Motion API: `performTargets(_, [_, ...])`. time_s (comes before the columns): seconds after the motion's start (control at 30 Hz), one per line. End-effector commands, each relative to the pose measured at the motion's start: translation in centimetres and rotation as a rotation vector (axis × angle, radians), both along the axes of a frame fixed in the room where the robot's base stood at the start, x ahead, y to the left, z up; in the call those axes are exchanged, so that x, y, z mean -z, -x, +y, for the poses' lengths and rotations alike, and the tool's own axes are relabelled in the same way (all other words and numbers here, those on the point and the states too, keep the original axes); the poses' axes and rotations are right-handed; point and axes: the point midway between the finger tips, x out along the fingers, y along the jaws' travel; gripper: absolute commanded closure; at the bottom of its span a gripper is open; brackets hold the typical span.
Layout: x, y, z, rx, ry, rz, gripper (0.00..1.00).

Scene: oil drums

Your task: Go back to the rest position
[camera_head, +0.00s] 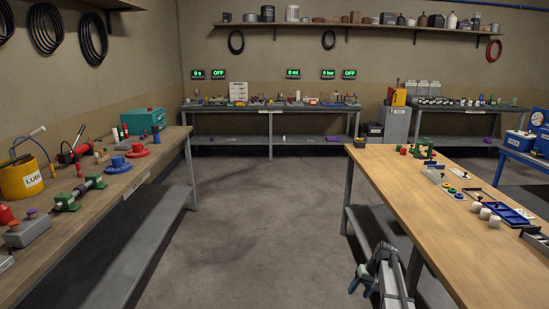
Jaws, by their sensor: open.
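My gripper (368,272) is at the bottom of the head view, right of the middle. It is in the open space left of the right-hand wooden bench (440,225), low beside its near left edge. Its jaws are open, and I see nothing held between them. My pale arm link runs from it out of the bottom of the picture. Part of the jaws is dark and small, so their exact shape is hard to make out.
The left bench (150,160) holds a yellow bucket (20,178), a green box (144,120) and clamps. The right bench carries white cylinders, blue trays (510,214) and a green fixture (424,148). The grey floor (255,235) between them is clear. A back bench (270,108) stands against the wall.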

Motion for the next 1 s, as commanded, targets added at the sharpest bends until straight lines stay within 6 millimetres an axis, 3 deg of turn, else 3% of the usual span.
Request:
performTargets(0.03, [2.1,2.1,1.3,-0.003,0.004,0.029,0.42])
performTargets(0.2, [7.8,7.4,4.4,-0.008,0.025,0.109,0.42])
performTargets(0.5, [16.1,18.0,9.1,-0.025,0.072,0.248,0.42])
performTargets(0.8, [21.8,29.6,12.8,-0.053,0.131,0.378,0.42])
performTargets(1.0, [24.2,37.6,14.4,-0.078,0.175,0.46,0.42])
